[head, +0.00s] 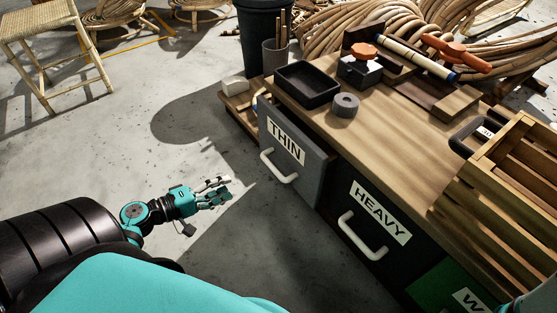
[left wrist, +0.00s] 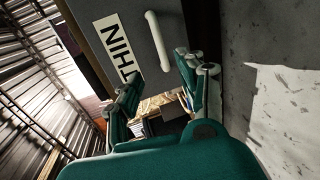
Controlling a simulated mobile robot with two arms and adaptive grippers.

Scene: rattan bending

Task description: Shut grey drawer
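The grey drawer (head: 306,178) has a white THIN label and a pale bar handle (head: 278,167). It is at the left end of the wooden-topped bench (head: 400,125). Its front seems to stand out a little from the dark HEAVY front beside it; how far is hard to tell. In the left wrist view the grey front (left wrist: 187,14) fills the upper middle, with its handle (left wrist: 158,42). My left gripper (head: 222,188) is left of the drawer, apart from it, fingers spread and empty, pointing toward it. My right gripper is out of view.
The dark HEAVY drawer (head: 345,188) and a green drawer (head: 447,285) are to the right. A black tray (head: 307,84), a grey roll (head: 345,105) and a slatted wooden crate (head: 470,190) are on the bench. The concrete floor left of the drawer is clear.

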